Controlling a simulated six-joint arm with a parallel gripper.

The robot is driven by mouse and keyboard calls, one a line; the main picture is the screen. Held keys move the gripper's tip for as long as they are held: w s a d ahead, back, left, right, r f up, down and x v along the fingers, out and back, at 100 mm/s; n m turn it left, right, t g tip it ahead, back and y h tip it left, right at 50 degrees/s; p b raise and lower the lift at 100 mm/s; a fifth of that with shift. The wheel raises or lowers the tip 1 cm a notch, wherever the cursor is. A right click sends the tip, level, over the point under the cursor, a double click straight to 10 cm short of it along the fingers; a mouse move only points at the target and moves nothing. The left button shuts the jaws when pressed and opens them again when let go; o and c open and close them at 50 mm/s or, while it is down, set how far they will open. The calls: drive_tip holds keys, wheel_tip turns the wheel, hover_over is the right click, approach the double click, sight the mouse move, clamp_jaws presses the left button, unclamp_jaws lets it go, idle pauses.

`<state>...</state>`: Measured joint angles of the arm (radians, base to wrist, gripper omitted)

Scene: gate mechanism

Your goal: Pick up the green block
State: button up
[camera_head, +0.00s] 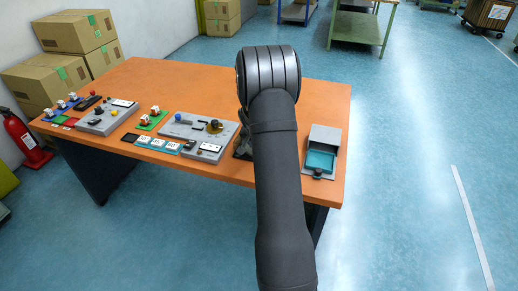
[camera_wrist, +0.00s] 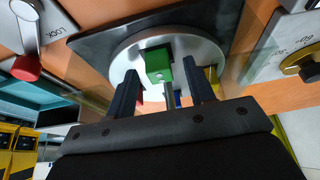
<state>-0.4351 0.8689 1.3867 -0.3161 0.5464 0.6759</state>
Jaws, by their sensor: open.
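The green block (camera_wrist: 158,65) sits on a round silver disc (camera_wrist: 122,58) on a dark plate (camera_wrist: 95,45) in the wrist view. My gripper (camera_wrist: 161,70) is open, with its two dark fingers spread to the left and right of the block in the picture. I cannot tell whether either finger touches it. A grey post stands beside the block, nearer the gripper palm. Parts of a red, a blue and a yellow piece (camera_wrist: 211,76) show around the disc, mostly hidden by the fingers. In the head view my arm hides the gripper and the green block.
The orange table (camera_head: 150,80) carries a grey panel with a blue knob (camera_head: 200,130), another panel at left (camera_head: 105,117) and a grey box with a teal tray (camera_head: 320,160) at right. In the wrist view, a red-knobbed lever (camera_wrist: 26,68) and a dial panel (camera_wrist: 290,50) flank the disc.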

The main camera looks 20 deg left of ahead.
drive_tip(key=c, duration=1.1)
drive_tip(key=shift+o, duration=0.2)
